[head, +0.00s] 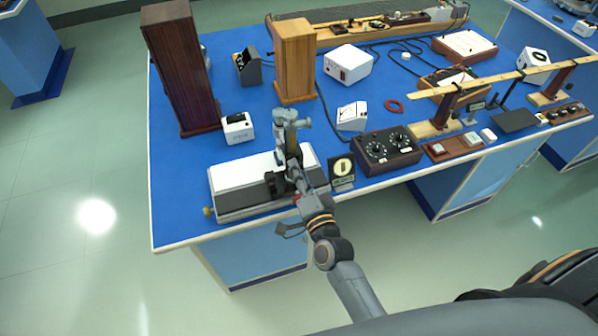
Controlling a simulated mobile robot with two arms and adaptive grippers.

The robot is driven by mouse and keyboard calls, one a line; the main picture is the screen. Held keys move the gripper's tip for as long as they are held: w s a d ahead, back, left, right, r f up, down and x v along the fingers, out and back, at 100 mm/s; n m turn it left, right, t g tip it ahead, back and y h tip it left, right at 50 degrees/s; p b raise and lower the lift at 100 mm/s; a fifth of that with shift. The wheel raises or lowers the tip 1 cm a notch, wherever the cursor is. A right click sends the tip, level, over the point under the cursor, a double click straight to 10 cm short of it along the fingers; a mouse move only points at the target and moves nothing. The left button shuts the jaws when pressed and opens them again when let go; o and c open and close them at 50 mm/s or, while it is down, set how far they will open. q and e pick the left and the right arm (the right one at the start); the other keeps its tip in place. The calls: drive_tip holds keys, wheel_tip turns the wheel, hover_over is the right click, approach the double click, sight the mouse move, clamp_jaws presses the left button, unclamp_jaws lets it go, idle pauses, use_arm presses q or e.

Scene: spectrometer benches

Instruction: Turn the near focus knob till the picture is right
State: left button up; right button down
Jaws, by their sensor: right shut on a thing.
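The instrument (237,186), with a flat white top on a dark grey base, stands at the near edge of the blue bench. A grey upright scope (288,130) rises from it. My right gripper (288,176) reaches in from the front and is shut at the near side of the scope's lower part. The focus knob is hidden at the fingers, so I cannot see its turn. A small dark card (343,167) with a pale round picture stands just right of the instrument; its sharpness is too small to judge. My left gripper is not in view.
A white meter (238,128), a dark tall box (180,70) and a wooden box (295,60) stand behind. A brass knob (208,211) sticks out at the instrument's left end. The bench's left strip is clear.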

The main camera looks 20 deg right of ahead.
idle(0.3)
drive_tip(key=c, duration=1)
unclamp_jaws()
drive_tip(key=s, duration=1.2)
drive_tip(key=shift+d, duration=0.25)
